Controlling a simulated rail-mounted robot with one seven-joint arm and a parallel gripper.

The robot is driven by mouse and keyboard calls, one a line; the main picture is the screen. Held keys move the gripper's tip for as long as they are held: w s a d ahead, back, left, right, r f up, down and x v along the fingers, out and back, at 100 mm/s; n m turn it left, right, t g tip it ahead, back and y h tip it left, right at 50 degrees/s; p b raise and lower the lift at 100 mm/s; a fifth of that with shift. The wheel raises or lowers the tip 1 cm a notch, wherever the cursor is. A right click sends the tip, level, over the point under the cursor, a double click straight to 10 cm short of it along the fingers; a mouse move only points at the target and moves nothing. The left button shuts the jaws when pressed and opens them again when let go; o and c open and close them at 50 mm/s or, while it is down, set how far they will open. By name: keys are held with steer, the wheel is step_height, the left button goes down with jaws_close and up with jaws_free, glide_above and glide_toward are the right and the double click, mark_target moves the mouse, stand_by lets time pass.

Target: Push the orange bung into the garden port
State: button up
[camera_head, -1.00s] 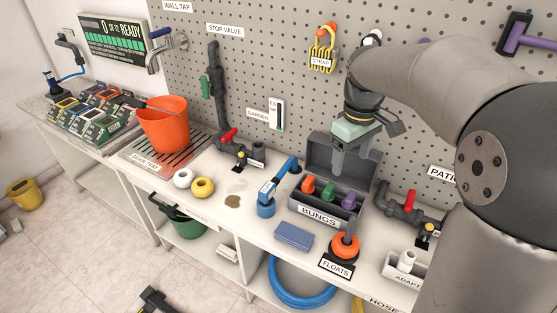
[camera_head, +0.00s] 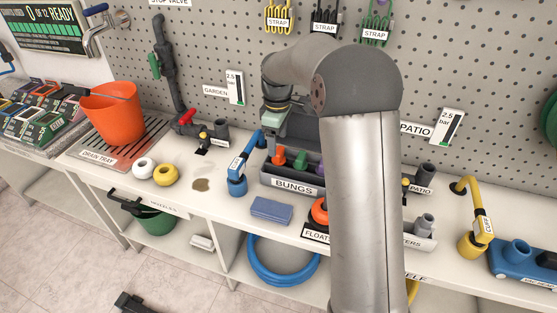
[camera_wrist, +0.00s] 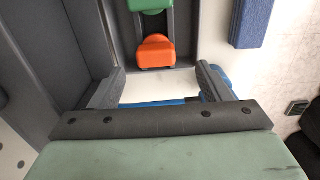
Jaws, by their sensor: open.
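The orange bung (camera_head: 278,156) stands in the left part of the dark BUNGS box (camera_head: 284,184), beside a green bung (camera_head: 301,160). In the wrist view the orange bung (camera_wrist: 155,52) shows just ahead of my open, empty gripper (camera_wrist: 160,70), roughly between the fingertips and not touching them. The green bung (camera_wrist: 150,6) is beyond it. In the head view my gripper is above the box, and my arm hides much of the box's right side.
A blue bent pipe (camera_head: 244,165) stands between the garden port and the box. A blue block (camera_head: 271,209) lies in front of the box. White and yellow rings (camera_head: 166,175) and an orange bucket (camera_head: 112,115) are further left. The pegboard rises behind.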

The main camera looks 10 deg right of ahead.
mark_target(279, 150)
steer(key=shift+w+d+f, duration=0.1)
steer(key=shift+f, duration=1.4)
steer(key=shift+w+d+f, duration=0.1)
steer(key=shift+f, duration=1.4)
steer(key=c, duration=1.1)
